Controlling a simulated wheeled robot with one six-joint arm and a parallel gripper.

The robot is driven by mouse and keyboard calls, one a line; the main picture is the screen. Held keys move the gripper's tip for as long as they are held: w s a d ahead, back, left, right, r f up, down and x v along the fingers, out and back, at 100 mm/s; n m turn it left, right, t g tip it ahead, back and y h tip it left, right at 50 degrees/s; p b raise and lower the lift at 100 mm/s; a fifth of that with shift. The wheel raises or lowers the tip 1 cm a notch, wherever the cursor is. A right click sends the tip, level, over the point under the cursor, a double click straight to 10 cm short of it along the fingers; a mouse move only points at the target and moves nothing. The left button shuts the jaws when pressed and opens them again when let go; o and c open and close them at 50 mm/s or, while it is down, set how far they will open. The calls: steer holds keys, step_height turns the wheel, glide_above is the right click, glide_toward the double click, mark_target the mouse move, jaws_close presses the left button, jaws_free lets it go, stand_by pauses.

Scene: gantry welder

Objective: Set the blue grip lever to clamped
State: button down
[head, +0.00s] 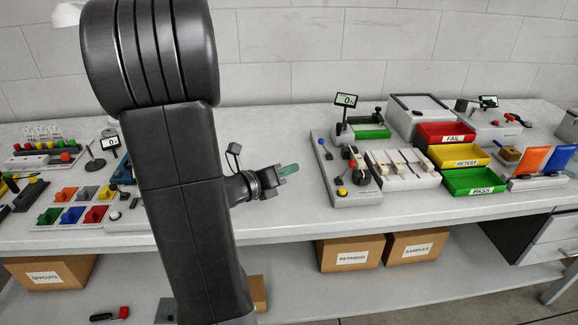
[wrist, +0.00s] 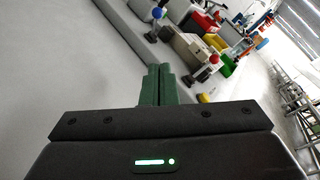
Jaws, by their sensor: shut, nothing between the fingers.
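The blue grip lever (head: 322,142) is a blue ball on a dark stem, at the far left corner of a grey fixture plate (head: 350,196). Its blue ball also shows near the top of the wrist view (wrist: 157,13). I cannot read from the frames which setting it is in. My gripper (head: 289,170) is left of the plate, above the bench, apart from the lever. In the wrist view my green fingers (wrist: 158,84) are together with nothing between them, and the lever is beyond their tips.
Coloured trays (head: 75,208) are at the left. The bench is clear around my gripper.

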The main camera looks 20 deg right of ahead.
glide_toward(324, 147)
steer(key=shift+s+d+f+p, duration=0.15)
steer(key=shift+s+d+f, duration=0.15)
steer(key=shift+d+f, duration=0.25)
steer(key=shift+s+d+f+p, duration=0.15)
steer(key=shift+s+d+f, duration=0.15)
steer(key=shift+d+f, duration=0.25)
steer(key=shift+w+d+r+p, duration=0.4)
steer(key=shift+w+d+r, duration=0.2)
steer(key=shift+w+d, duration=0.3)
steer(key=shift+w+d+r, duration=0.3)
steer(key=shift+w+d, duration=0.15)
steer(key=shift+w, duration=0.2)
steer(key=shift+r+p, duration=0.1)
steer(key=shift+p, duration=0.2)
steer(key=shift+d+r+y, duration=0.1)
steer(key=shift+y, duration=0.2)
